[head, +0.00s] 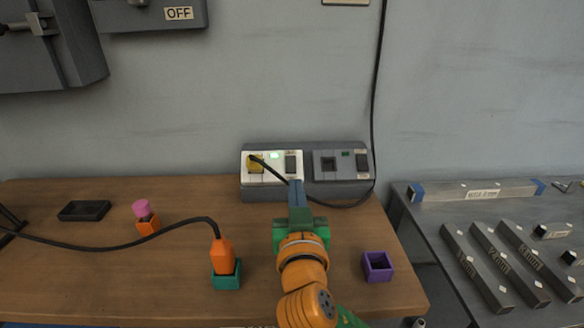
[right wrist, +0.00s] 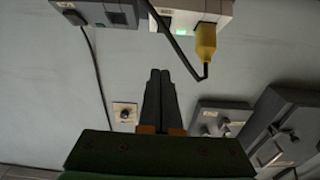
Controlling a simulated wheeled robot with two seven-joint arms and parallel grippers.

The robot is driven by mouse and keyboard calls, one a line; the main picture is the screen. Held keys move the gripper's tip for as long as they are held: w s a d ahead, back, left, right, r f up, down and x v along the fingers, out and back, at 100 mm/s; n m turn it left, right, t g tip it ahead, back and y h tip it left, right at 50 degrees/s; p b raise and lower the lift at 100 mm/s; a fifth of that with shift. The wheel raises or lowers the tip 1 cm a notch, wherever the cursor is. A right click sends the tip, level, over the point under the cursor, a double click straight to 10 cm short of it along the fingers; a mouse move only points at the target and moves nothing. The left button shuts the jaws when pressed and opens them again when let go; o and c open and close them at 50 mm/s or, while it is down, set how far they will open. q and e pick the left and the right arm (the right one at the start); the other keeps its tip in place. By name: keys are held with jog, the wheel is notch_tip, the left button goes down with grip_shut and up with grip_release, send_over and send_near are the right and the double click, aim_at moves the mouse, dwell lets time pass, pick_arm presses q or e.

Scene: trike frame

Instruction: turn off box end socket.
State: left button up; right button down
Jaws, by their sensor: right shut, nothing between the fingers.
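A grey socket box (head: 306,194) stands at the back of the bench against the wall. Its left socket has a white plate (head: 248,178), a yellow plug (head: 255,164) pushed in, a lit green lamp (head: 274,156) and a dark rocker switch (head: 291,163). Its right socket is empty, with a dim lamp and a dark switch (head: 362,161). My right gripper (head: 296,184) is shut and empty, its tips just in front of the left switch; contact cannot be told. The right wrist view shows the shut fingers (right wrist: 160,74), the lit lamp (right wrist: 181,29) and the yellow plug (right wrist: 206,42). My left gripper is out of view.
The plug's black cable passes close to my fingers. An orange plug sits in a teal block (head: 227,280). A purple block (head: 377,267), a pink-and-orange piece (head: 145,216) and a black tray (head: 84,210) stand on the bench. A metal table (head: 430,215) stands right.

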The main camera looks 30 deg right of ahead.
aim_at(293, 165)
jog(key=x, duration=0.4)
jog(key=f+x, duration=0.1)
jog(key=x, duration=0.3)
jog(key=f+x, duration=0.1)
jog(key=x, duration=0.3)
jog(key=shift+w+d+f, duration=0.15)
jog(key=shift+w+f, duration=0.15)
jog(key=shift+f, duration=0.1)
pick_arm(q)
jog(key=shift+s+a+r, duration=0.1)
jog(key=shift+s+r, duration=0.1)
